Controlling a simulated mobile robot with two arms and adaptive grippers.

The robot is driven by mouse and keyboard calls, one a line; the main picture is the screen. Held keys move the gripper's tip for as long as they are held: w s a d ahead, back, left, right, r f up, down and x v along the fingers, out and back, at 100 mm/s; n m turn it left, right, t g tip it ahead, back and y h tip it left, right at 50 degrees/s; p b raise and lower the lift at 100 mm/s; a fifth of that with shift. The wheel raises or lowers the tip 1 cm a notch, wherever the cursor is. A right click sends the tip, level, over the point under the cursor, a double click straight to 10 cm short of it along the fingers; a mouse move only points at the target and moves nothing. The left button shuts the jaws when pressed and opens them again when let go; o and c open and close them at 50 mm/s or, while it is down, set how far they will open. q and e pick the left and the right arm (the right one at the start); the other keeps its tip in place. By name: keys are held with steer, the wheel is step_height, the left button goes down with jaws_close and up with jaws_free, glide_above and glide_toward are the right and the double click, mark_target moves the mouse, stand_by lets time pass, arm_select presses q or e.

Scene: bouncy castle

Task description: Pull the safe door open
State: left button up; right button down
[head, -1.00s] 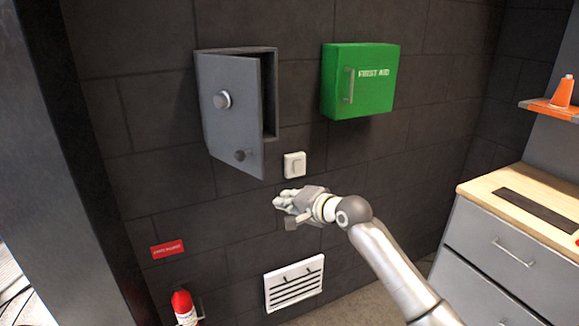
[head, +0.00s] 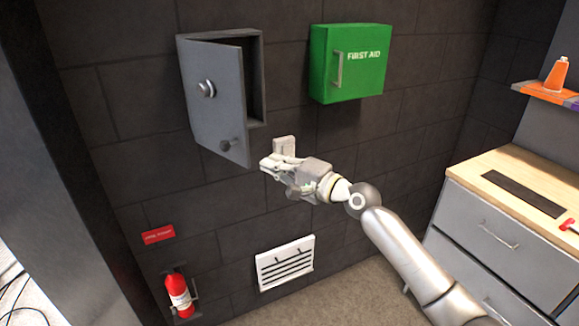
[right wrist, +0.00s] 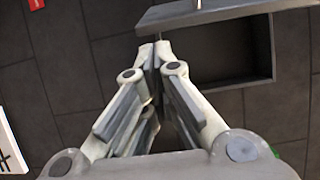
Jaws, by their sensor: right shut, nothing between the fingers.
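The grey safe (head: 254,85) is on the dark wall, and its door (head: 215,105) stands ajar, swung out at the right edge with a dark gap behind it. The door carries a round dial (head: 206,89) and a lower knob (head: 228,146). My right gripper (head: 263,164) is shut and empty, just right of the door's lower free corner. In the right wrist view the shut fingertips (right wrist: 154,46) lie near the door's edge (right wrist: 190,14), with the safe's open inside (right wrist: 235,55) beyond. Contact cannot be told. My left gripper is not in view.
A green first aid box (head: 350,85) hangs right of the safe. A light switch (head: 284,146) is just behind my right gripper. A white vent (head: 285,263) and a red extinguisher (head: 179,294) are lower down. A drawer cabinet (head: 490,240) stands at the right.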

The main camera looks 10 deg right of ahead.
steer(key=a+p, duration=0.3)
steer(key=a, duration=0.2)
steer(key=shift+s, duration=0.2)
